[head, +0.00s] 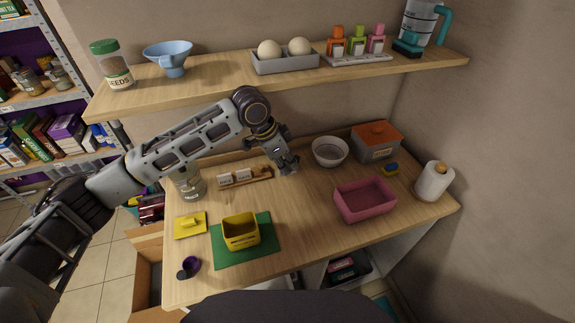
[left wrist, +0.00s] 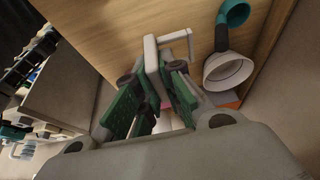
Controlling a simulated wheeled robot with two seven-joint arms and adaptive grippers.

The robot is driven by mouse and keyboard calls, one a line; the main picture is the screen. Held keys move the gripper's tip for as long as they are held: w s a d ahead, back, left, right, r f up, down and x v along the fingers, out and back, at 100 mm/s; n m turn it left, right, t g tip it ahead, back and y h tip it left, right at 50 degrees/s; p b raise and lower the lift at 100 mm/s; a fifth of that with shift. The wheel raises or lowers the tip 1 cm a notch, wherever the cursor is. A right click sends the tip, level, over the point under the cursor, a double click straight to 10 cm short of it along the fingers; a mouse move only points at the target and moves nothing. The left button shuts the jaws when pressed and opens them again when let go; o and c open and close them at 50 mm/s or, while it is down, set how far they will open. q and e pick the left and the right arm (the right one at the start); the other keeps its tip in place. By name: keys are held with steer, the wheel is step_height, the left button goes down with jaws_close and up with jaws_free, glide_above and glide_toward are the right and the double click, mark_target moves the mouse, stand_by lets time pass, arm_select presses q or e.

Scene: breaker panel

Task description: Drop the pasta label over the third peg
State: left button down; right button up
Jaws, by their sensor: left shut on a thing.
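A small wooden peg strip (head: 236,184) lies on the counter near the back wall. Two white labels (head: 225,180) stand on its left and middle parts; its right part shows bare, and the pegs are too small to make out. My left gripper (head: 289,166) is just right of the strip, pointing down. In the left wrist view its fingers (left wrist: 154,95) are shut on a white piece with a loop (left wrist: 153,58), apparently the pasta label; its writing cannot be read. In the head view that piece is hidden by the gripper. My right gripper is out of view.
A white bowl (head: 330,152) stands close right of the gripper, with a grey orange-lidded box (head: 376,142) behind and a pink bin (head: 364,199) in front. A glass jar (head: 188,184) stands left of the strip. A shelf (head: 215,87) hangs above. The counter's middle is clear.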

arm_select(q)
steer(key=shift+w+a, duration=0.2)
steer(key=shift+w, duration=0.05)
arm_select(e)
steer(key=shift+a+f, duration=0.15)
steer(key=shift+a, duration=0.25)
